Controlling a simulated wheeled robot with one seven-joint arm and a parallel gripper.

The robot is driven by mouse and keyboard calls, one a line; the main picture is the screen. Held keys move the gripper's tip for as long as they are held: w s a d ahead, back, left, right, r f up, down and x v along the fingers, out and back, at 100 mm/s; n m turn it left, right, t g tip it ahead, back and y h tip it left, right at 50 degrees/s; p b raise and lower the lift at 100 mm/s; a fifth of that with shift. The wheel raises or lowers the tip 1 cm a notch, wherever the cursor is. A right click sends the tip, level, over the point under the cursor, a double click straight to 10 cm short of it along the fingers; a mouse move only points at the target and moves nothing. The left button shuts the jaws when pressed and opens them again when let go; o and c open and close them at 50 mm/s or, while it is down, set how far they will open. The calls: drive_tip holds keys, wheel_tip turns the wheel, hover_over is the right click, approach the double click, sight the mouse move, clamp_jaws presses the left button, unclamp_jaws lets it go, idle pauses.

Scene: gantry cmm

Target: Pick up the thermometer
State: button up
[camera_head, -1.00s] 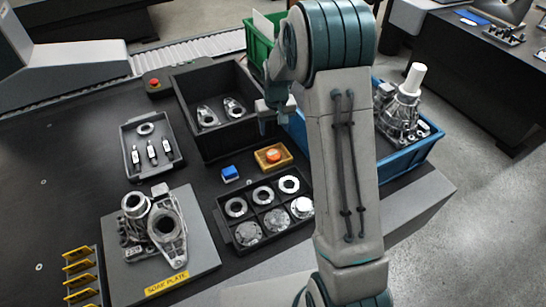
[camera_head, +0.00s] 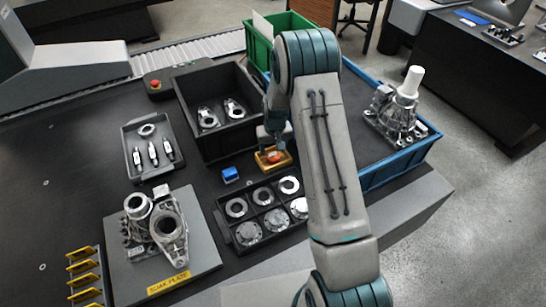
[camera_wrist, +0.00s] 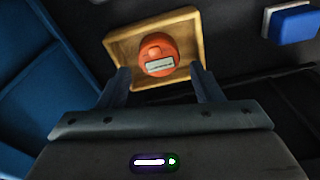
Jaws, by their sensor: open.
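The thermometer appears to be the small round orange device with a pale display (camera_wrist: 158,60) in the wrist view. It sits in a shallow yellow-tan tray (camera_wrist: 122,47). In the head view the orange device (camera_head: 275,157) and its tray (camera_head: 262,165) are partly hidden by my gripper (camera_head: 274,146), which is above them. In the wrist view my gripper (camera_wrist: 160,85) is open, its two fingers apart near the tray's near edge, with the orange device between and beyond them. Nothing is held.
A blue block (camera_head: 230,174) lies left of the tray. A black compartment tray (camera_head: 226,228) with metal rings is in front. A deep black bin (camera_head: 187,103) stands behind, and a blue bin (camera_head: 400,163) is to the right.

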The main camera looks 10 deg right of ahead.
sight(273, 155)
drive_tip(key=shift+w+f+p, duration=0.15)
drive_tip(key=shift+f+p, duration=0.05)
drive_tip(key=shift+f, duration=0.7)
drive_tip(key=shift+w+f+p, duration=0.1)
drive_tip(key=shift+f+p, duration=0.05)
drive_tip(key=shift+f, duration=0.75)
drive_tip(key=c, duration=0.8)
